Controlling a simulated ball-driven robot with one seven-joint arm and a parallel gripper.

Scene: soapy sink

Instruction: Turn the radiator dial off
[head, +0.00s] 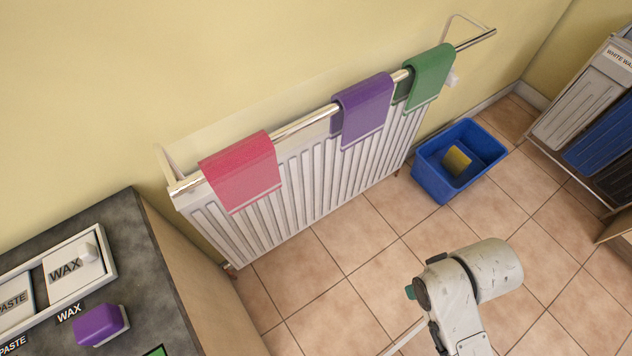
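A white radiator (300,180) stands against the yellow wall. A small white knob (453,77) shows at its upper right end, beside the green cloth, and looks like the dial. It is partly hidden by the cloth and too small for me to read its setting. Part of my white arm (490,270) shows at the lower right, over the floor and well apart from the knob. My gripper is not in view.
A metal rail (305,122) above the radiator carries red (243,170), purple (364,108) and green (430,75) cloths. A blue bin (435,182) with a yellow sponge (457,160) stands below the knob. A dark counter (125,225) is left, hampers (585,105) right. Tiled floor between is clear.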

